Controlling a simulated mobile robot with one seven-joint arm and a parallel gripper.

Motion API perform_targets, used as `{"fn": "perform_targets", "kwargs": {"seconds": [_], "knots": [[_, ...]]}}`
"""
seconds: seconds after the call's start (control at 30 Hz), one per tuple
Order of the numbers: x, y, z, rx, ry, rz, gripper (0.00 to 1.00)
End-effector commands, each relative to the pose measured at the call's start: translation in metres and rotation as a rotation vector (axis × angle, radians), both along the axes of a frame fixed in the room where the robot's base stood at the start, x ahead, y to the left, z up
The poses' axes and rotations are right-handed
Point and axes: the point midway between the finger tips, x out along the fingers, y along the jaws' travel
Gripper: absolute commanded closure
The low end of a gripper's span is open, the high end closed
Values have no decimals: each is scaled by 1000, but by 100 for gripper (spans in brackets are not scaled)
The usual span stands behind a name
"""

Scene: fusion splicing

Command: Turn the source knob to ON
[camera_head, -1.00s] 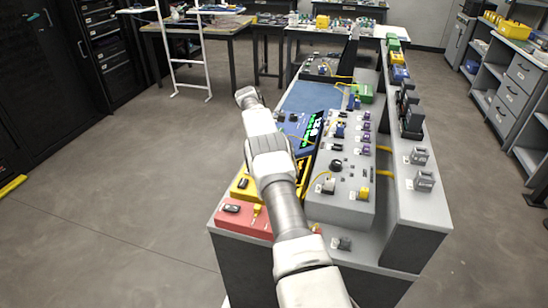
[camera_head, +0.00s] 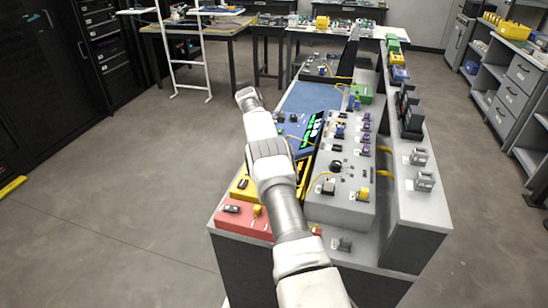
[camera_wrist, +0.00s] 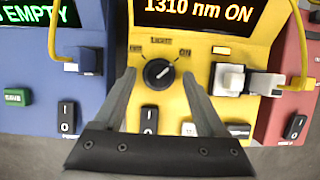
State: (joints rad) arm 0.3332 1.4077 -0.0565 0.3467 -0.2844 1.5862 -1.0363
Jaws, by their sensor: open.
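The source knob (camera_wrist: 158,73) is a round black dial on the yellow box (camera_wrist: 206,100) in the wrist view. Its white pointer line slants up and right, toward the ON label. The display above it reads "1310 nm ON" in orange. My gripper (camera_wrist: 158,76) is open, with one finger on each side of the knob and a gap to it on both sides. In the head view the yellow box (camera_head: 240,188) is partly covered by my arm; the knob and my gripper are hidden there.
A blue box (camera_wrist: 30,100) with a green "EMPTY" display stands left of the yellow box, and a red box (camera_wrist: 292,105) stands right. A white connector (camera_wrist: 230,80) with a yellow cable sits close to the right finger. A grey panel (camera_head: 340,205) lies beside my arm.

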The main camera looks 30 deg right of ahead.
Motion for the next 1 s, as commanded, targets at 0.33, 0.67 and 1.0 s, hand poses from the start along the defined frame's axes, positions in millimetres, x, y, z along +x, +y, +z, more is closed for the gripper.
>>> {"fn": "perform_targets", "kwargs": {"seconds": [0.33, 0.67, 1.0], "knots": [[1, 0, 25, -1, -3, 1, 26], [-12, -9, 49, 0, 0, -1, 26], [-39, -26, 69, 0, 0, -1, 26]]}}
